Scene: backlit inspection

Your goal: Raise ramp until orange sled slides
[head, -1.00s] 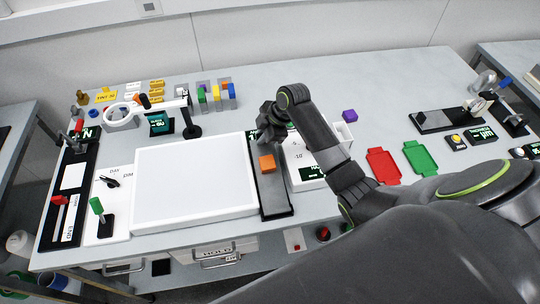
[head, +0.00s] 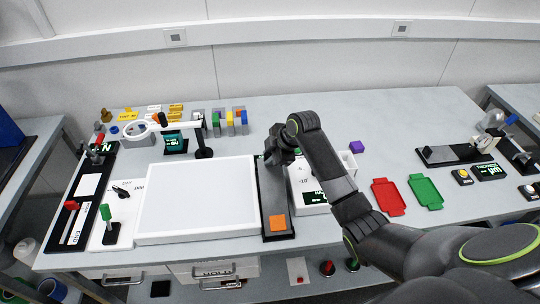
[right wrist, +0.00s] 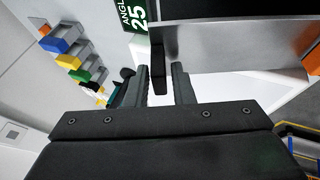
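The dark grey ramp (head: 271,192) runs from front to back beside the white light panel. The orange sled (head: 278,222) lies at its near, low end; its edge also shows at the right of the right wrist view (right wrist: 313,60). My right gripper (head: 281,153) is at the ramp's far end. In the right wrist view its fingers (right wrist: 162,83) are on either side of a dark handle (right wrist: 157,62) at the ramp's end and appear shut on it. A green angle display (right wrist: 135,14) there reads 25. My left gripper is not in view.
The white light panel (head: 197,198) lies left of the ramp. A white box with a display (head: 313,197) stands close on the right. Red (head: 388,197) and green (head: 425,193) trays lie further right. Coloured blocks in holders (head: 229,122) stand behind.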

